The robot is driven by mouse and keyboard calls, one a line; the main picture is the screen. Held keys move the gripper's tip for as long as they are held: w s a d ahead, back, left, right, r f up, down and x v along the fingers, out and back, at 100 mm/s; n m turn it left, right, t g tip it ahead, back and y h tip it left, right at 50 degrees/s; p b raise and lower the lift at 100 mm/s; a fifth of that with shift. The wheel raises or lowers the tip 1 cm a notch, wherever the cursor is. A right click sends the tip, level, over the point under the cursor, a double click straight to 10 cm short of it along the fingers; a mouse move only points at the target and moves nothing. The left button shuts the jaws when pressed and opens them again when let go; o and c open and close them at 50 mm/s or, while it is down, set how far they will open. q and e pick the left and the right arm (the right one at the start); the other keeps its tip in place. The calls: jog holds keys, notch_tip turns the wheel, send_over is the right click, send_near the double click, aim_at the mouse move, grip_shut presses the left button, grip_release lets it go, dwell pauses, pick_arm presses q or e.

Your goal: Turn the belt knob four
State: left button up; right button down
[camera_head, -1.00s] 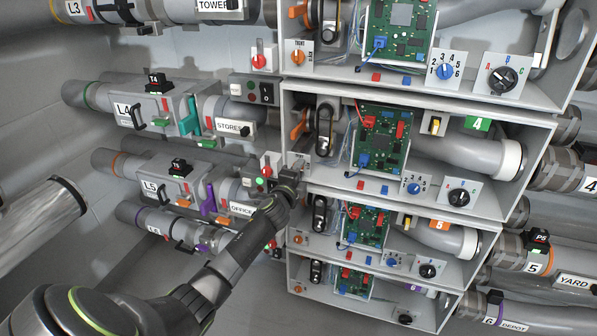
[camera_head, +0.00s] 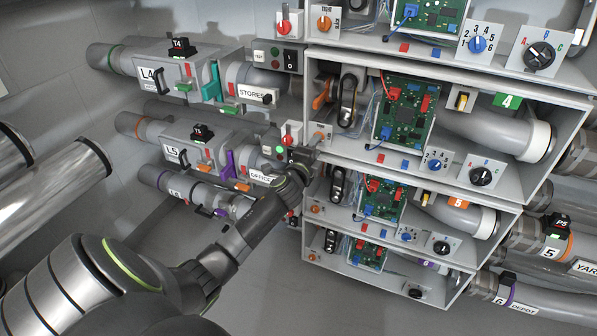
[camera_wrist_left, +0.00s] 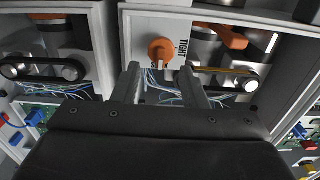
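The belt knob of unit four is an orange knob (camera_wrist_left: 160,50) on a white plate marked TIGHT in the left wrist view. In the head view the knob (camera_head: 318,136) sits at the left edge of the box with the green 4 label (camera_head: 507,101), partly hidden by my gripper. My left gripper (camera_head: 308,151) is right at this plate. In the left wrist view the two fingers of the left gripper (camera_wrist_left: 160,75) are spread, with nothing between them. The knob shows just beyond the fingertips, roughly centred between them. Contact cannot be told. My right gripper is not in view.
The open box holds a green circuit board (camera_head: 404,110), a black belt loop (camera_head: 347,98) and an orange lever (camera_head: 321,95). A blue selector (camera_head: 435,164) and black dial (camera_head: 481,176) sit to the right. Labelled pipes such as OFFICE (camera_head: 261,175) lie left of the gripper.

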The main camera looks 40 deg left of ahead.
pick_arm(q)
jog(key=v, duration=1.4)
jog(key=shift+w, duration=0.15)
jog(key=s+f+n+g+p, duration=0.1)
jog(key=s+f+n+g, duration=0.2)
jog(key=f, duration=0.7)
jog(key=s+a+f+n+g, duration=0.1)
jog(key=s+f+n+g, duration=0.3)
jog(key=f, duration=0.7)
jog(key=s+f+g+p, duration=0.1)
jog(key=s+f, duration=0.4)
jog(key=f, duration=0.5)
jog(key=s+d+f+n+g+h, duration=0.1)
jog(key=s+d+f+n+g, duration=0.1)
jog(key=s+f, duration=0.4)
jog(key=s+d+f+n+g+h, duration=0.1)
jog(key=s+d+f+n+g, duration=0.2)
jog(key=s, duration=1.3)
jog(key=s+d+f+n+g+h+p, duration=0.1)
jog(key=s+d+f+n+g, duration=0.2)
jog(key=s+f, duration=0.6)
jog(key=s+d+n, duration=0.1)
jog(key=s, duration=0.2)
jog(key=shift+f, duration=0.35)
jog(key=shift+w, duration=0.15)
